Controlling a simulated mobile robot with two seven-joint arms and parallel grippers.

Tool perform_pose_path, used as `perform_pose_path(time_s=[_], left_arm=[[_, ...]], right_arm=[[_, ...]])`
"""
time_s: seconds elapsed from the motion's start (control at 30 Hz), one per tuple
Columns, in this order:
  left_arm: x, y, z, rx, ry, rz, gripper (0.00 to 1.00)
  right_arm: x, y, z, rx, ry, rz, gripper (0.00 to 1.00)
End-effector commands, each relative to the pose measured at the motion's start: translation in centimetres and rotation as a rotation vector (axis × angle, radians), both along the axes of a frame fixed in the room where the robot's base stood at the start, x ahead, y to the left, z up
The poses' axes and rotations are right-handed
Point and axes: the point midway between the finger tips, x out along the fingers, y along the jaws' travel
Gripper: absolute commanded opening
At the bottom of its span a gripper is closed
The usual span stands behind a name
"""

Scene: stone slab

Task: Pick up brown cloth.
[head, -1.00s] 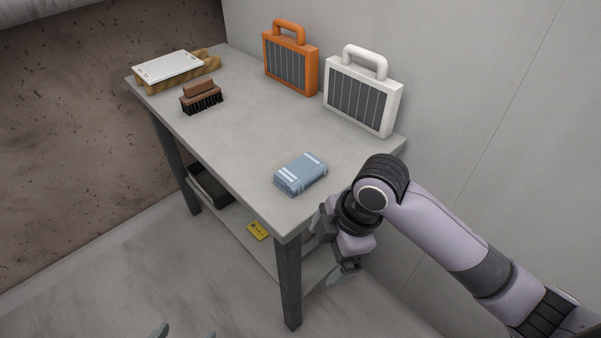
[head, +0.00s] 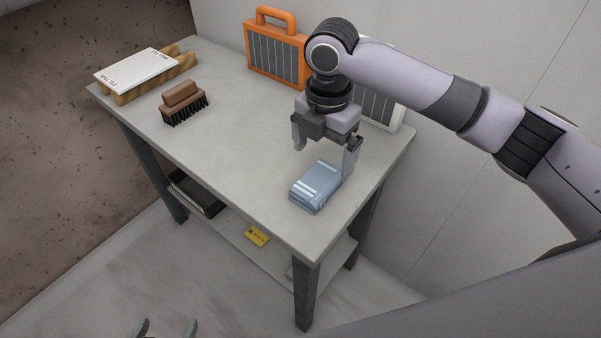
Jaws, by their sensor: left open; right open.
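I see no brown cloth in the head view. A folded blue cloth with white stripes (head: 316,188) lies on the near right part of the table top. My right gripper (head: 323,163) is open and points down just above and behind it, with one finger beside the cloth's right end. Whether that finger touches the cloth, I cannot tell. My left gripper (head: 165,328) is low at the bottom edge; only its two spread, empty fingertips show.
The grey table (head: 230,170) also bears a brown brush (head: 183,97), a white tile (head: 136,70) on a wooden rack (head: 183,62), an orange case (head: 274,56) and a white case (head: 385,108), partly hidden by my arm. A yellow card (head: 257,236) lies on the lower shelf.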

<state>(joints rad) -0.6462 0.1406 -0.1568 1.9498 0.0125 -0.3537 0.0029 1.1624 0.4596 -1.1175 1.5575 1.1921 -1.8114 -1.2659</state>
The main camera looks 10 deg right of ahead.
Motion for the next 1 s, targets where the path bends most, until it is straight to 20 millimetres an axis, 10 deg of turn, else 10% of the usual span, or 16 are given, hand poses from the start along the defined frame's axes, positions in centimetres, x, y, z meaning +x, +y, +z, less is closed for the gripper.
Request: perform_pose_path(time_s=[0.9,1.0], left_arm=[[-0.2,-0.2,-0.2,-0.002,0.006,-0.003,0.94],[-0.2,-0.2,-0.2,-0.002,0.005,-0.003,0.94]], right_arm=[[0.2,0.0,-7.1,-0.001,0.0,0.001,0.99],[0.2,0.0,-7.1,-0.001,-0.001,0.001,0.7]])
